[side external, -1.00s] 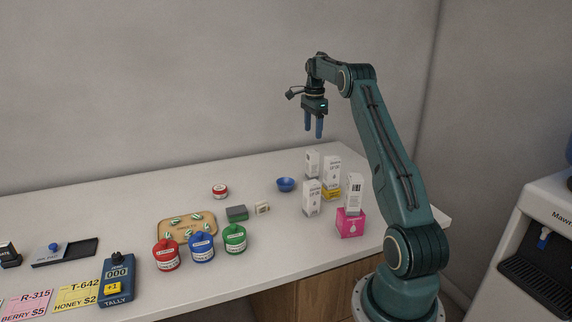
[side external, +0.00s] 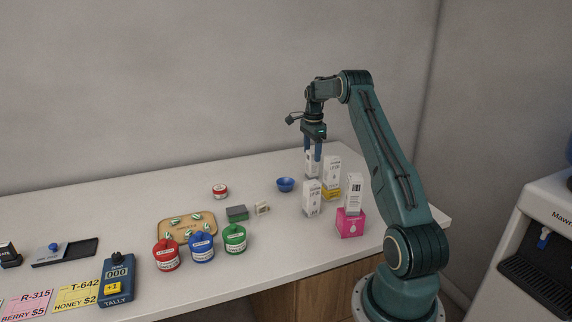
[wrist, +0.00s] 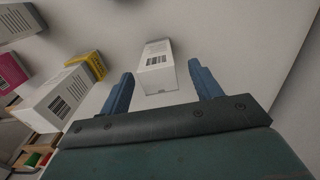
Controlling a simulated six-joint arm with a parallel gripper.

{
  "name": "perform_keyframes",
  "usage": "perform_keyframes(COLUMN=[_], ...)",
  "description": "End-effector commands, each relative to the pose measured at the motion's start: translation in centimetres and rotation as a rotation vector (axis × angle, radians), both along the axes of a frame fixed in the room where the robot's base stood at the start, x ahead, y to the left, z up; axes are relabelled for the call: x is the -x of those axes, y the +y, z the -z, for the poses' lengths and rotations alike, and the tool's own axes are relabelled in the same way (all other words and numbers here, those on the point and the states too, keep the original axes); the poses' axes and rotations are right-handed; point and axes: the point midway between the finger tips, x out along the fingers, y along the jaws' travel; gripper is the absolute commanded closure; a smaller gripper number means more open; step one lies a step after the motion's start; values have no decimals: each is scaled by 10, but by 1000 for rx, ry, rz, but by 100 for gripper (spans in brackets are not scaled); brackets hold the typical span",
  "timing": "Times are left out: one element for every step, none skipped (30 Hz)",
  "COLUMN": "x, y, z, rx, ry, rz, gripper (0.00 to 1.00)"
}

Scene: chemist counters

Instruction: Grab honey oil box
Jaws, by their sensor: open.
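My gripper (side external: 312,160) is open and low over the back of the counter. Its two blue fingers stand on either side of a white box (side external: 312,171), and I cannot tell whether they touch it. In the wrist view this white box (wrist: 154,72) shows between the open fingers, with a barcode on its near face. Which box is the honey oil one I cannot read.
A white box (side external: 311,198) stands nearby, and another (side external: 354,188) is above a pink box (side external: 350,224). A blue bowl (side external: 285,184) is left of my gripper. A red tin (side external: 219,190), coloured jars (side external: 202,248) and a tray (side external: 170,222) are farther left.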

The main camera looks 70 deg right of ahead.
Motion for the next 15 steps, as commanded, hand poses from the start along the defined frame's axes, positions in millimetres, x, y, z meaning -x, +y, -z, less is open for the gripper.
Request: perform_keyframes(x=[0,0,0,0,0,0,1,1,1,2,2,2,3,3,3], y=[0,0,0,0,0,0,0,0,0,0,0,0,0,0,0], z=[0,0,1,1,3,5,7,9,13,16,20,25,29,32,37], rx=[0,0,0,0,-1,-1,-1,-1,-1,-1,-1,-1,-3,-3,-1], ry=[0,0,0,0,1,1,1,1,1,1,1,1,1,1,1], rz=[0,0,0,0,0,0,0,0,0,0,0,0,0,1,0], gripper=[36,36,36,36,36,36,36,36,36,36,36,36,36,36,36])
